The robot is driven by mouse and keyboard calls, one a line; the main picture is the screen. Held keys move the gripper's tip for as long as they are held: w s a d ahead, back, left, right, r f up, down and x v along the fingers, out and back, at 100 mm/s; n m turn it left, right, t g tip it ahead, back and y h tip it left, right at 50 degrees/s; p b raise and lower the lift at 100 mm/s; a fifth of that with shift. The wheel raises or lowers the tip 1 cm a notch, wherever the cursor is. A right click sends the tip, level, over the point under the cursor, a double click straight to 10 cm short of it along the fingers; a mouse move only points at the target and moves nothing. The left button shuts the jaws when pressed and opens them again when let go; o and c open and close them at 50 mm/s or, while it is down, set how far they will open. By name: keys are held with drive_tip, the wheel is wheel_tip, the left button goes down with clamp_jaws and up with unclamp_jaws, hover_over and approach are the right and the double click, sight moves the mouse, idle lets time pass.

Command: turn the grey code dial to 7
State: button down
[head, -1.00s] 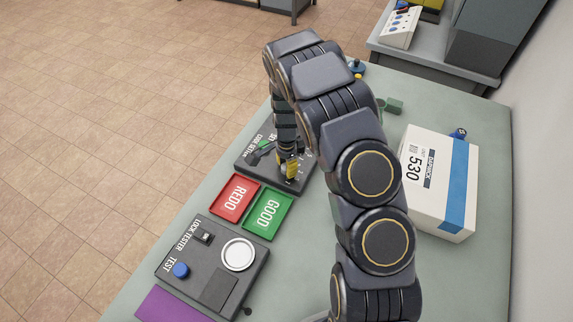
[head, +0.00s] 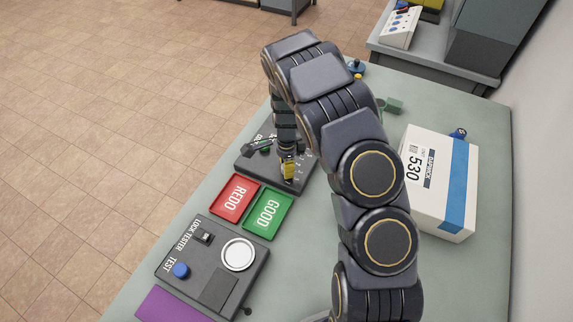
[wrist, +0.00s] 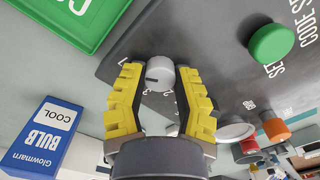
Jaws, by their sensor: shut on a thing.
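The grey code dial (wrist: 160,72) sits on the dark code setter panel (wrist: 205,35), between my fingertips in the wrist view. A dark mark shows on its left side. Small white numerals lie around it, partly hidden by my fingers, so I cannot read the setting for sure. My gripper (wrist: 158,85) has yellow-padded fingers and is shut on the dial from both sides. In the head view my gripper (head: 288,168) stands over the right part of the panel (head: 255,165) and hides the dial.
A green button (wrist: 271,43) is on the panel. The red REDO tray (head: 234,198) and green GOOD tray (head: 268,213) lie beside it. The lock tester (head: 200,262) is nearer. A white 530 box (head: 420,205) stands right of my arm. A bulb box (wrist: 42,135) shows in the wrist view.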

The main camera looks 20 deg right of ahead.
drive_tip(key=c, duration=0.7)
unclamp_jaws()
wheel_tip(320, 180, up, 12)
